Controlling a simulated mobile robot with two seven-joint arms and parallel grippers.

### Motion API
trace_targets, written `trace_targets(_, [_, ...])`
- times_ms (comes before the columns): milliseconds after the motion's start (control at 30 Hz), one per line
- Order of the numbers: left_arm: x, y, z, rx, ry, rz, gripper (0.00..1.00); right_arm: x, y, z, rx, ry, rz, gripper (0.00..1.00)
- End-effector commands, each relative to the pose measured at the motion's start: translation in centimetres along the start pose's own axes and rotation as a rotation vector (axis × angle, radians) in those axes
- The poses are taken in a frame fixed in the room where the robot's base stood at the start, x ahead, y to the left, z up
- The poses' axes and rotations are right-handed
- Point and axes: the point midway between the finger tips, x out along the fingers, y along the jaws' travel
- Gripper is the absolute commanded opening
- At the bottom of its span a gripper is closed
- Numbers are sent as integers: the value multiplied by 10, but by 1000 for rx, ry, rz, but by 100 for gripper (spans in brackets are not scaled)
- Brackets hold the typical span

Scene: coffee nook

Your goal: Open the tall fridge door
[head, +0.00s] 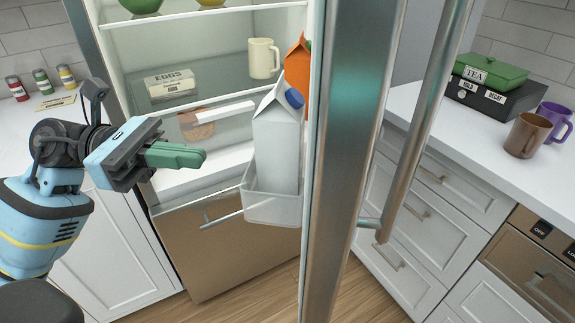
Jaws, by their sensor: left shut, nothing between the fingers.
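The tall fridge door (348,170) stands open, swung out toward me, with its edge facing me. Its long metal handle (428,110) is on the right, outer side. A clear door bin (268,208) on the inner side holds a white carton (276,145) with a blue cap; an orange carton (298,65) is behind it. The fridge interior (205,60) is visible on the left. My left gripper (204,157) is shut and empty, in front of the open fridge, left of the door and apart from it. My right gripper is not in view.
Inside the fridge are an egg box (170,84) and a cream mug (263,58). A lower drawer (240,250) is below. The right counter (480,125) holds a green tea box (490,72), a black box (490,98) and brown (527,136) and purple (556,118) mugs. Small jars (42,80) stand left.

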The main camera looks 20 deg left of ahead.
Motion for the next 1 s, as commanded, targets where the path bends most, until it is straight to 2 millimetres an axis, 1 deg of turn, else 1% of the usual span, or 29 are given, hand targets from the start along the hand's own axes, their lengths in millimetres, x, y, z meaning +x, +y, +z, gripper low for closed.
trace_targets(167, [5, 0, 1, -2, -3, -1, 0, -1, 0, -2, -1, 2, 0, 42])
trace_targets(267, [16, 0, 2, -2, -5, -2, 0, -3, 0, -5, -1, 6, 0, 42])
trace_targets(500, [59, -1, 5, -2, -8, -4, 0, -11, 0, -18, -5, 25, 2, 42])
trace_targets(800, [112, 0, 5, -3, -9, -2, 0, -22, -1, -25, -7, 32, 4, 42])
trace_targets(1000, [134, 0, 3, -5, -7, 0, 0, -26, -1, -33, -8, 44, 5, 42])
